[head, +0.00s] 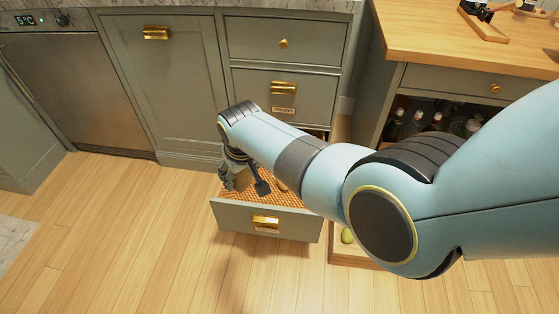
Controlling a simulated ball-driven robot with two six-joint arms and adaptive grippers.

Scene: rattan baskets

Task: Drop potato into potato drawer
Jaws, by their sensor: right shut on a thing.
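The open bottom drawer (238,216) is pulled out from the cabinet and has an orange-brown woven rattan lining (285,199). My right gripper (244,186) points down over the left part of this drawer. Its dark fingers are spread around a thing they hold, most likely the potato, which I cannot make out clearly between them. A small pinkish-brown shape (281,186) shows in the drawer just right of the fingers, partly hidden by my arm. The left gripper is not in view.
A wooden tray (343,257) with a green, roundish item (347,236) stands right of the drawer, partly behind my arm. A closed labelled drawer (308,88) is above. Bottles (414,122) stand under the wooden counter (420,32). The floor in front is clear.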

